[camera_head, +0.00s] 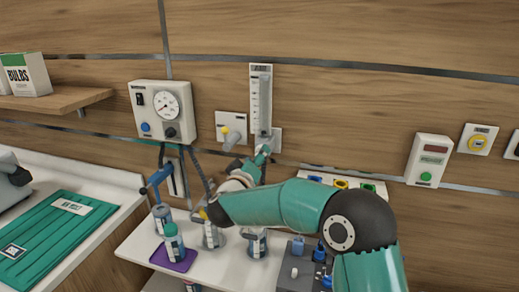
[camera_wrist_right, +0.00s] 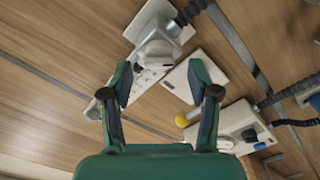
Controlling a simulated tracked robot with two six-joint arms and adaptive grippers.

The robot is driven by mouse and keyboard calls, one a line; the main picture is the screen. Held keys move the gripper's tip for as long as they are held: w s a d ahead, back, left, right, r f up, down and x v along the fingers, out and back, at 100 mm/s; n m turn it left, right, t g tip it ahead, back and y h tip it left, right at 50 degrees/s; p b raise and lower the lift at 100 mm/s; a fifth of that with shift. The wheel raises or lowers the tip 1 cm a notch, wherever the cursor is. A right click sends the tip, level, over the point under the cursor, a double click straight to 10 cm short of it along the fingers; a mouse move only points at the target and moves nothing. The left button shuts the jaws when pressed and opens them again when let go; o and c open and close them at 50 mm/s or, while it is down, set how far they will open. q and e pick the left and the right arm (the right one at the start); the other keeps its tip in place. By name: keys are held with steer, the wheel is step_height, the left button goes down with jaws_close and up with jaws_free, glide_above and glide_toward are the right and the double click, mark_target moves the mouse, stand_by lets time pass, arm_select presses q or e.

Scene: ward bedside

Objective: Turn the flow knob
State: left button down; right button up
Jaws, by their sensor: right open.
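The flowmeter (camera_head: 261,95), a clear upright tube with a scale, is mounted on the wood wall in the head view. Its lower end is partly hidden by my right gripper (camera_head: 262,155), so I cannot make out the flow knob there. In the right wrist view, a grey round fitting (camera_wrist_right: 157,50) on a white plate lies just beyond the fingertips; I cannot tell which part of it is the knob. My right gripper (camera_wrist_right: 165,82) is open, its teal fingers apart with nothing between them. My left gripper is not in view.
Left of the flowmeter are a wall outlet with a yellow knob (camera_head: 226,130) and a gauge unit (camera_head: 163,108) with hoses. Several bottles stand on the white shelf (camera_head: 135,247) below, one on a purple mat (camera_head: 172,262). A call box (camera_head: 428,160) is right.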

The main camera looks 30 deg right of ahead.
steer(key=shift+x, duration=1.2)
